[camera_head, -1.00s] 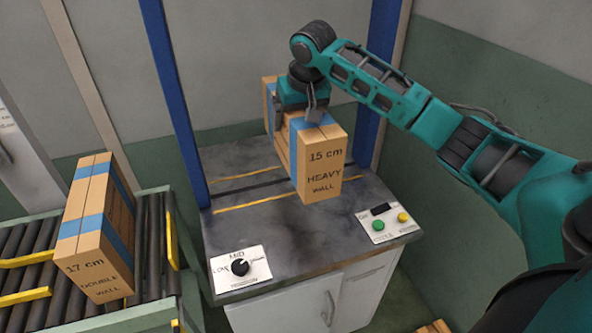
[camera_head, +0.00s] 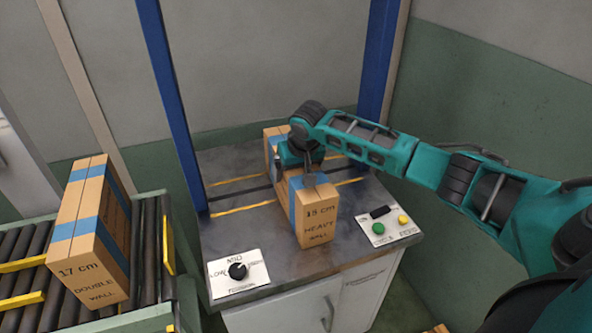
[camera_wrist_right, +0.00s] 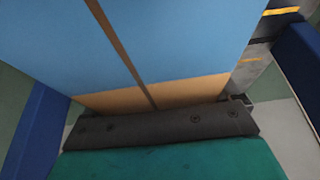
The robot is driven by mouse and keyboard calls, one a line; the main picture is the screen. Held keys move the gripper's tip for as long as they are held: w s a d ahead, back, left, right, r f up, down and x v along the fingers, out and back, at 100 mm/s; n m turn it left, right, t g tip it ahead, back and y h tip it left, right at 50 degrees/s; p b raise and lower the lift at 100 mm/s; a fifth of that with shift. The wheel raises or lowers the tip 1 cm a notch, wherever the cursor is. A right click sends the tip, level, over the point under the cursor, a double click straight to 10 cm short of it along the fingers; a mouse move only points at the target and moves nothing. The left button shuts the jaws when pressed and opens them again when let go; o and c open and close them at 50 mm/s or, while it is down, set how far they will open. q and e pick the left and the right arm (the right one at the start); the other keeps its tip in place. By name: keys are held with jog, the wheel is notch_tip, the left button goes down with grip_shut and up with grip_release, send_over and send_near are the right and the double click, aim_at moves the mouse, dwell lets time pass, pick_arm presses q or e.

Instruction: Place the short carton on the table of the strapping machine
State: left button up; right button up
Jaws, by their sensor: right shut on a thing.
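The short carton (camera_head: 317,220), marked 15 cm heavy wall with blue bands, is upright at the table (camera_head: 225,228) of the strapping machine. Its lower front edge looks level with the table top, but I cannot tell for sure whether it touches. My right gripper (camera_head: 309,174) is shut on the carton from above, near its middle. In the right wrist view the carton's blue band and centre seam (camera_wrist_right: 150,45) fill the picture just beyond the gripper (camera_wrist_right: 160,122). My left gripper is not in view.
A taller carton (camera_head: 103,257), marked 17 cm double wall, stands on the roller conveyor (camera_head: 150,235) at left. Blue posts (camera_head: 170,95) flank the table. A tension dial panel (camera_head: 238,272) and a button panel (camera_head: 390,226) sit at the table's front corners.

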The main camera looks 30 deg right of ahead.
jog(key=shift+r, duration=0.1)
jog(key=o, duration=1.3)
jog(key=p+v, duration=0.1)
jog(key=v, duration=1.1)
jog(key=shift+s+p, duration=0.1)
jog(key=shift+p, duration=0.25)
